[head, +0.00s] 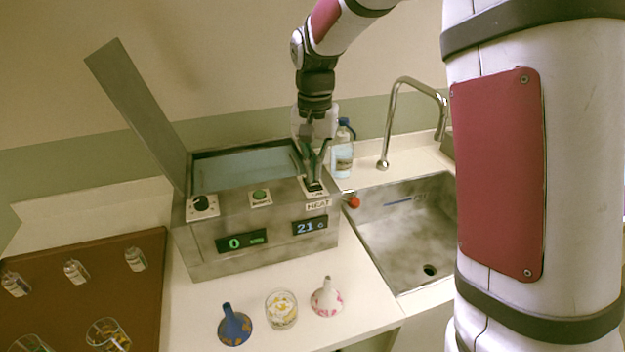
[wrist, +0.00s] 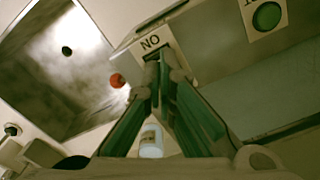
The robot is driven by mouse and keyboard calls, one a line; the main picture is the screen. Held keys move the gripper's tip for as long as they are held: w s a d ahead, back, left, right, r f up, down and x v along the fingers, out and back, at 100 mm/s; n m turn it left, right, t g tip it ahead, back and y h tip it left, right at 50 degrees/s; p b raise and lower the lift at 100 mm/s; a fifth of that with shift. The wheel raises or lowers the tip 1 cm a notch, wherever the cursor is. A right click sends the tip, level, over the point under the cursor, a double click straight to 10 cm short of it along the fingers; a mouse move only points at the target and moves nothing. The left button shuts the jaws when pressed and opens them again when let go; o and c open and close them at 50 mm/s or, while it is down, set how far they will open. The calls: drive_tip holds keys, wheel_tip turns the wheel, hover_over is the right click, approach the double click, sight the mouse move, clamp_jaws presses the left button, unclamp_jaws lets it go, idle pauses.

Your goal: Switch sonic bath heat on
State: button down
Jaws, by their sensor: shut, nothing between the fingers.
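The sonic bath (head: 270,255) is a metal box on the counter with its lid (head: 135,110) raised and liquid (head: 245,170) inside. Its front displays read 0 and 21 C. The heat switch (head: 313,186) is at the right of the top front edge, above the HEAT label (head: 317,206). My gripper (head: 314,178) is shut and empty, pointing down with its tips at this switch. In the wrist view the tips (wrist: 163,72) cover most of the switch beside an ON label (wrist: 150,42). Contact and the switch's position are hidden.
A knob (head: 202,207) and a green button (head: 260,195) sit left of the switch. A blue-capped bottle (head: 343,155) stands behind my gripper. The sink (head: 400,235), faucet (head: 388,130) and red knob (head: 354,202) are at right. Small vessels (head: 281,308) stand in front.

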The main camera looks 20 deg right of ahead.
sight(315, 185)
drive_tip(key=shift+f, duration=1.05)
idle(0.4)
drive_tip(key=shift+r+p, duration=1.05)
drive_tip(key=shift+r, duration=2.5)
drive_tip(key=shift+s+r, duration=0.25)
drive_tip(key=shift+r, duration=0.05)
drive_tip(key=s+r+n+t, duration=0.3)
drive_tip(key=s+r, duration=0.6)
drive_tip(key=s, duration=0.4)
drive_tip(key=s+f+n+t, duration=0.1)
drive_tip(key=s+n+t, duration=0.1)
drive_tip(key=s, duration=1.3)
drive_tip(key=shift+f+n+t, duration=0.3)
drive_tip(key=shift+f+n, duration=0.1)
drive_tip(key=shift+n, duration=0.1)
